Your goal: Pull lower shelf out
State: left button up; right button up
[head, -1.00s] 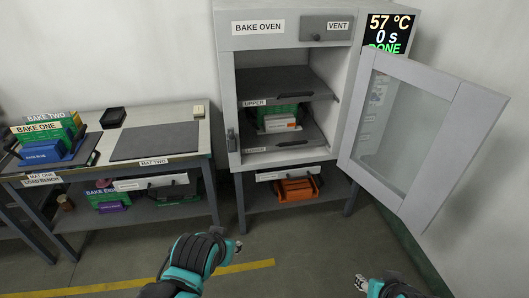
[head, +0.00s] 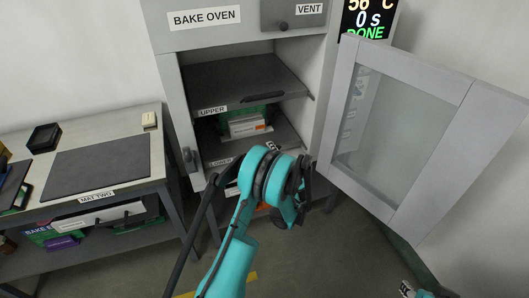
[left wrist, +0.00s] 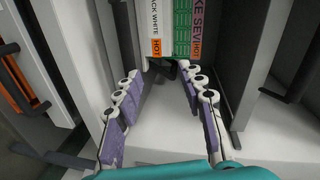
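The lower shelf (head: 222,149) is a dark tray inside the bake oven, its front right part hidden behind my left arm in the head view. It bears green boards and a white block with an orange label (head: 247,126). My left gripper (head: 304,180) is in front of the oven's lower part. In the left wrist view the left gripper (left wrist: 160,88) has its purple-padded fingers spread. A dark handle-like piece (left wrist: 166,71) lies between and beyond them, below the boards' HOT labels. Contact is not clear. My right gripper (head: 407,289) is partly visible at the bottom edge.
The oven door (head: 402,130) stands open to the right, with its glass pane. The upper shelf (head: 235,80) is empty above the lower one. A bench with a dark mat (head: 95,167) stands left. Orange things (left wrist: 20,80) lie under the oven.

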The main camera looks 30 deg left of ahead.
pick_arm(q)
notch_tip(320, 180, down, 7)
jog(key=a+m+t+y, duration=0.1)
jog(key=m+y, duration=0.1)
jog(key=x, duration=0.6)
jog(key=shift+w+a+f, duration=0.15)
jog(key=shift+w+a, duration=0.05)
jog(key=shift+w, duration=0.05)
jog(key=shift+w+a, duration=0.35)
jog(key=shift+a, duration=0.1)
jog(key=shift+c, duration=0.3)
grip_shut()
